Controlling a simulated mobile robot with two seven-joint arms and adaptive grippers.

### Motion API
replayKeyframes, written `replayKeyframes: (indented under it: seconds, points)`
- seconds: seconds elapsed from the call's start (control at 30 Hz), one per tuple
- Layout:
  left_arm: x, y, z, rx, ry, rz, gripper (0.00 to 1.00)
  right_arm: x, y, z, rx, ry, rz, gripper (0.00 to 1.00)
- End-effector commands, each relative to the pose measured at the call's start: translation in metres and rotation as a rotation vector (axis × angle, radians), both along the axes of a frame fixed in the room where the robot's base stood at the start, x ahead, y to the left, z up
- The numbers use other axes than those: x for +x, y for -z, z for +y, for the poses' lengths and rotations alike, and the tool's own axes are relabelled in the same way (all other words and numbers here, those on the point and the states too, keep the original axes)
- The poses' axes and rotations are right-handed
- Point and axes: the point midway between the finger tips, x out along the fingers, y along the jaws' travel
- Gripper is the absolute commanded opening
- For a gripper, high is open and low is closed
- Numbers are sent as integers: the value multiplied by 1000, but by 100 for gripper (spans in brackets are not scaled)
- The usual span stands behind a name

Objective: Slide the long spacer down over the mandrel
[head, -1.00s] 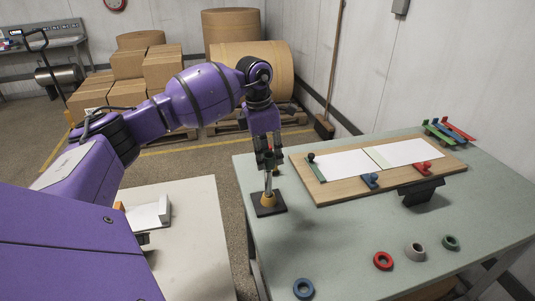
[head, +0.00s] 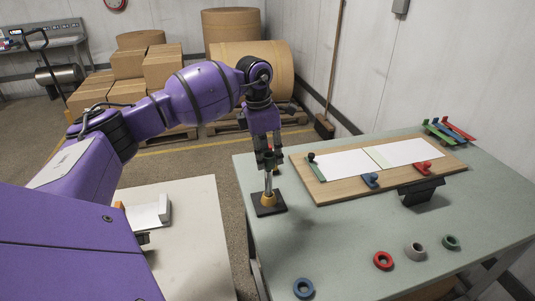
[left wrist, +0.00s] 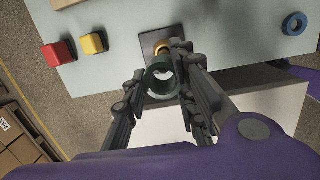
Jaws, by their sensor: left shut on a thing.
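The mandrel (head: 268,184) is a thin upright metal rod with an orange collar at its foot, on a dark square base plate (head: 280,209) at the table's left edge. My left gripper (head: 268,160) is above the plate, pointing down at the rod's upper part. In the left wrist view my gripper (left wrist: 166,76) is shut on a dark green tube, the long spacer (left wrist: 153,88), whose round opening faces the camera. The orange collar (left wrist: 162,47) shows just beyond it. I cannot tell whether the rod's tip is inside the spacer. My right gripper is not in view.
Blue (head: 304,288), red (head: 383,261), grey (head: 415,252) and green (head: 451,242) rings lie on the table's front. A wooden board (head: 330,195) with white sheets lies to the right of the mandrel. Red (left wrist: 57,54) and yellow (left wrist: 93,43) blocks show in the left wrist view.

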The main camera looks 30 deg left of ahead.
Motion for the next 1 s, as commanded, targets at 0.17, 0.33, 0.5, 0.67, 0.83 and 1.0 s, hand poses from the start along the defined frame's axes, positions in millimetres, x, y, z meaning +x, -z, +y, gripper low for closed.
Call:
replayKeyframes:
  seconds: [0.17,0.33,0.5,0.67,0.83,1.0]
  points:
    - [0,-1,0,-1,0,-1,0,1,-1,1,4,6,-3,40]
    - [0,2,0,-1,0,-1,0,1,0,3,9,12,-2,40]
    - [0,7,0,0,0,0,0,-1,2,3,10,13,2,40]
    - [0,11,0,0,0,0,0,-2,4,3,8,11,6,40]
    - [0,15,0,-1,0,-1,0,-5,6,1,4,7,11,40]
    - [0,19,0,-1,0,-1,0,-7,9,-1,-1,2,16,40]
